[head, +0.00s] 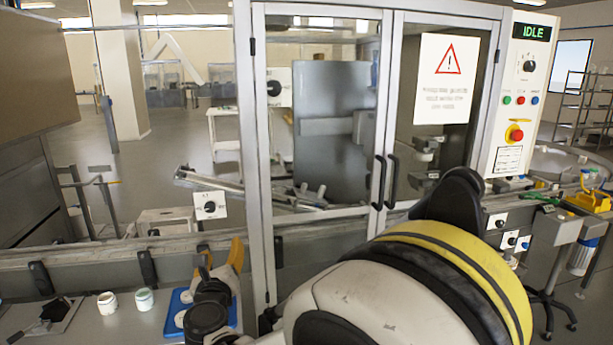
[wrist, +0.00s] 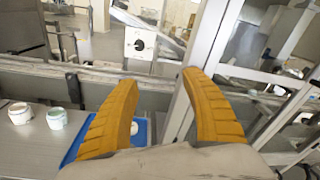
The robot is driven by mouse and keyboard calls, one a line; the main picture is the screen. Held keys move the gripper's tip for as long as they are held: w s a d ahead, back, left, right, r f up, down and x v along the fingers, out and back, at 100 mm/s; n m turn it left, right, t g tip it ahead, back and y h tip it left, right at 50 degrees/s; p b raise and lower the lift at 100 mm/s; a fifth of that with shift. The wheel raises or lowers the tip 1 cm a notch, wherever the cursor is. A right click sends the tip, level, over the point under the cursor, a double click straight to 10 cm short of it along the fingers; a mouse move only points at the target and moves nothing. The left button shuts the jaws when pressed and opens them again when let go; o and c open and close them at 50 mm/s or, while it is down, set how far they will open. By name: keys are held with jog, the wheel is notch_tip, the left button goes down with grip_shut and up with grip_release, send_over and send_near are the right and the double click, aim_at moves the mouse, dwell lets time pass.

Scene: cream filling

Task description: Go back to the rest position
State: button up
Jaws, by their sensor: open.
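My gripper (wrist: 160,110) has two orange ridged fingers, set apart with nothing between them. In the head view my gripper (head: 219,262) is in front of the machine's rail, above a blue tray, and is partly hidden by my own arm. The blue tray (head: 172,325) lies on the bench and holds a white round item. In the wrist view the blue tray (wrist: 75,152) shows below the fingers, with a white item partly hidden behind the left finger.
Two small open jars, one white (head: 107,303) and one with pale green (head: 144,299), stand left of the tray. A dark square pad (head: 52,315) lies farther left. A glass-doored machine (head: 322,120) stands close ahead, its doors shut. Its control panel (head: 517,100) reads IDLE.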

jog(key=d+r+m+g+h, duration=0.1)
jog(key=d+m+h, duration=0.1)
jog(key=d+m, duration=0.55)
jog(key=d+r+m+g+h, duration=0.15)
jog(key=d+m, duration=0.25)
jog(key=d, duration=0.6)
jog(key=s+d+m+g+h, duration=0.1)
jog(key=s+d+m+g, duration=0.1)
jog(key=s+d+m, duration=0.5)
jog(key=s+d+m+g+h, duration=0.1)
jog(key=s+d+m+g, duration=0.1)
jog(key=d+m, duration=0.5)
jog(key=s+d+f+m+g+y, duration=0.1)
jog(key=s+d+f+m+g, duration=0.1)
jog(key=s+m, duration=0.6)
jog(key=s+d+f+m+g+y, duration=0.1)
jog(key=s+d+f+m, duration=0.4)
jog(key=s+m, duration=0.3)
jog(key=s, duration=0.4)
jog(key=shift+d+f+m+g+y, duration=0.2)
jog(key=shift+d+m+g+y, duration=0.15)
jog(key=shift+s, duration=0.1)
